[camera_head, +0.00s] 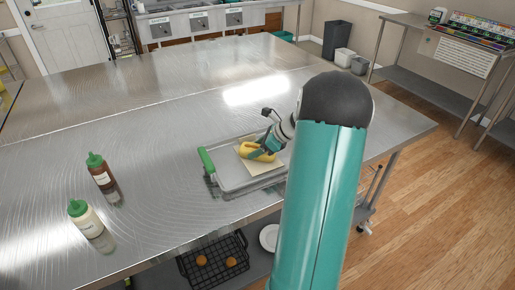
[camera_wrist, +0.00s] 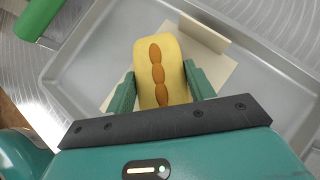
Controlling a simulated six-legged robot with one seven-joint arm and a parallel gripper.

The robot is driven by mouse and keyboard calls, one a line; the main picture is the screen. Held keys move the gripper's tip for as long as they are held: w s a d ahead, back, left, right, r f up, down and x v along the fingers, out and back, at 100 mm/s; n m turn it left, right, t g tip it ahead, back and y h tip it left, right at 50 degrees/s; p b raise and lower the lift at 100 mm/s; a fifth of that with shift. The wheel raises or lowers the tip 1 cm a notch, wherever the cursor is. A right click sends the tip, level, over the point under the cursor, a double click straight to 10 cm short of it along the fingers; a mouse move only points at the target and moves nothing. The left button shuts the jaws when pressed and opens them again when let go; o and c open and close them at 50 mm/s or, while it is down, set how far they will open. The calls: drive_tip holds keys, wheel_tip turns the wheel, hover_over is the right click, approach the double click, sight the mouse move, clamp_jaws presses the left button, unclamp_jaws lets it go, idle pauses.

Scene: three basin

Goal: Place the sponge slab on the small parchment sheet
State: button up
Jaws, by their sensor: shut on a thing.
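The sponge slab (camera_wrist: 165,70) is a yellow block with a row of brown ovals on top. My gripper (camera_wrist: 160,88) is shut on it, with one green finger on each side. The small parchment sheet (camera_wrist: 212,62) is beige and lies in the metal tray below, with one edge curled up. The slab covers part of the sheet; I cannot tell whether it touches it. In the head view, the slab (camera_head: 254,152) is over the tray in my gripper (camera_head: 262,148), and part of the parchment (camera_head: 252,168) shows below it.
The metal tray (camera_head: 224,178) sits near the front edge of the steel table (camera_head: 150,130). A green-handled tool (camera_head: 207,160) lies at its left side. A green-capped brown bottle (camera_head: 101,172) and white bottle (camera_head: 86,220) stand at left. A wire basket (camera_head: 213,262) is on the lower shelf.

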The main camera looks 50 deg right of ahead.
drive_tip(key=o, duration=1)
drive_tip(key=shift+r, duration=0.1)
drive_tip(key=v, duration=1.2)
drive_tip(key=w+a+r+n+g+h, duration=0.15)
drive_tip(key=a+r+n, duration=0.4)
drive_tip(key=a, duration=0.75)
drive_tip(key=a+r+n+g+y, duration=0.1)
drive_tip(key=a+r+n+g, duration=0.1)
drive_tip(key=a+n, duration=0.85)
drive_tip(key=s+a+n+h, duration=0.1)
drive_tip(key=s+a+n, duration=0.2)
drive_tip(key=a+n, duration=0.2)
drive_tip(key=s+a+n+h, duration=0.1)
drive_tip(key=s+a+n, duration=0.3)
drive_tip(key=a, duration=0.3)
drive_tip(key=s+a+n+t+h, duration=0.1)
drive_tip(key=s+a+n, duration=0.3)
drive_tip(key=a, duration=0.3)
drive_tip(key=shift+r+n+h, duration=0.25)
drive_tip(key=shift+n, duration=0.55)
